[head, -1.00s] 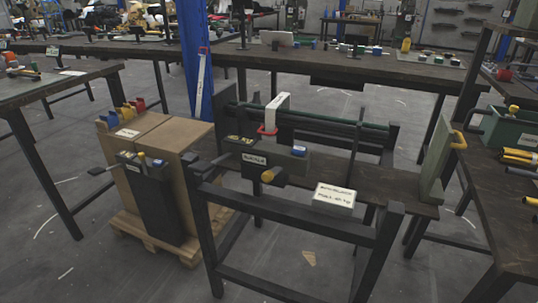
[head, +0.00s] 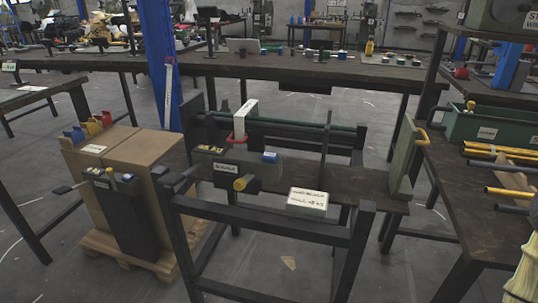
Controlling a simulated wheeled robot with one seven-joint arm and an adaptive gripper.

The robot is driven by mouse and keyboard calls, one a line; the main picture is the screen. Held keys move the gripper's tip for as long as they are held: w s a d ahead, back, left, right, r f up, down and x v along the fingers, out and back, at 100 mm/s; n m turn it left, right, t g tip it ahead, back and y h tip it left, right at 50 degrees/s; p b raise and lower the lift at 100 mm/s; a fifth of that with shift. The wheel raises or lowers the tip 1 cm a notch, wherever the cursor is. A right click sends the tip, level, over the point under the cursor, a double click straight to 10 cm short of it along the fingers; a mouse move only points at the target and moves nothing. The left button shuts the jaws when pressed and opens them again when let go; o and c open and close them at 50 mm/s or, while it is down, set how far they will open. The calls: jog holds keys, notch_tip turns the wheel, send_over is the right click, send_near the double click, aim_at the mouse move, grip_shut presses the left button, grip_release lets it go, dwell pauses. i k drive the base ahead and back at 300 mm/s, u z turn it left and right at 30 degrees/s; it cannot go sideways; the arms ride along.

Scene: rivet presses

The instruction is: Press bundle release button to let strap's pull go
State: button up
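A dark grey unit (head: 224,171) with a small, blurred label stands on a dark frame near the middle. It carries a blue button-like block (head: 269,157), a yellow knob (head: 242,183) on its front and a red ring (head: 238,139) at the foot of a white upright block (head: 246,119). To its left, a dark upright device (head: 125,215) with small blue and yellow parts on top stands against strapped-looking brown boxes (head: 145,152). I cannot tell which part is the bundle release button.
The boxes stand on a wooden pallet (head: 118,256). A blue post (head: 172,65) rises behind. A white sign (head: 308,199) sits on the frame's front. A dark table (head: 478,200) with yellow-ended rods and a green bin (head: 490,126) is at right. Grey floor is open at lower left.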

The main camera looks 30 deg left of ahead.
aim_at(270, 156)
jog(key=k, duration=0.5)
jog(key=z, duration=1.35)
jog(key=i, duration=0.5)
jog(key=u, duration=3)
